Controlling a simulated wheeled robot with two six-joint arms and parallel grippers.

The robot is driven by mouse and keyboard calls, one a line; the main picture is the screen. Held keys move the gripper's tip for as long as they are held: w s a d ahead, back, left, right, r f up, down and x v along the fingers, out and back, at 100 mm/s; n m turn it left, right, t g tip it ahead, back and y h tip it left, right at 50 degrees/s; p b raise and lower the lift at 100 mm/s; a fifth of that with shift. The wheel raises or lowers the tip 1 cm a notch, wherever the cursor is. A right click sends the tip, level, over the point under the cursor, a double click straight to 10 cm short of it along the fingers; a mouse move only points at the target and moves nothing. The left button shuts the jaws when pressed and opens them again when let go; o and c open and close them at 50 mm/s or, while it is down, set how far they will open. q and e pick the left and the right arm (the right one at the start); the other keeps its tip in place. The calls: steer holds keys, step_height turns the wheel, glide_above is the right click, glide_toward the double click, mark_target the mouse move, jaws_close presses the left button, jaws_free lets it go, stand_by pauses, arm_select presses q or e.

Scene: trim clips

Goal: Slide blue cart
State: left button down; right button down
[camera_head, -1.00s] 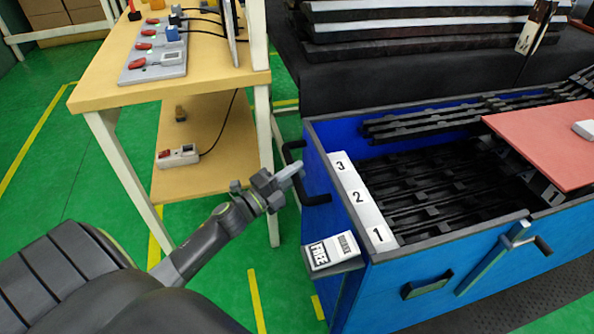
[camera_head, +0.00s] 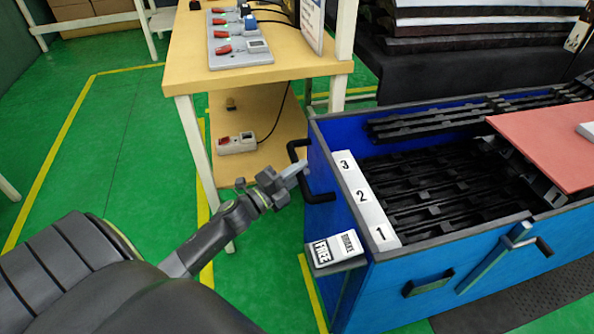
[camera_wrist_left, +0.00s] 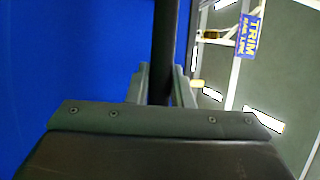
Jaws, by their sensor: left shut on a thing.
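The blue cart (camera_head: 410,275) stands at the right in the head view, an open-topped box with a dark rim and black trim strips inside. A black bar handle (camera_head: 320,198) sticks out of its left end. My left gripper (camera_head: 298,169) is shut on this handle. In the left wrist view the dark handle bar (camera_wrist_left: 165,50) runs between the two fingers (camera_wrist_left: 160,88), beside the cart's blue wall (camera_wrist_left: 80,60). A FREE/BRAKE plate (camera_head: 335,250) sits low on the cart's near left corner. My right gripper is not in view.
A wooden workbench (camera_head: 255,78) with a lower shelf stands close behind the handle, its legs near my left arm. A dark rack (camera_head: 420,65) of stacked strips is behind the cart. A red board (camera_head: 545,145) lies across the cart. Green floor is open at the left.

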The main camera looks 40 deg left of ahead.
arm_select(q)
steer(key=shift+s+a+f, duration=0.1)
steer(key=shift+s+a, duration=0.05)
steer(key=shift+s, duration=0.05)
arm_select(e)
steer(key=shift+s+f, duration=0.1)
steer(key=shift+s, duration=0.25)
arm_select(q)
steer(key=c, duration=1.3)
jaws_free()
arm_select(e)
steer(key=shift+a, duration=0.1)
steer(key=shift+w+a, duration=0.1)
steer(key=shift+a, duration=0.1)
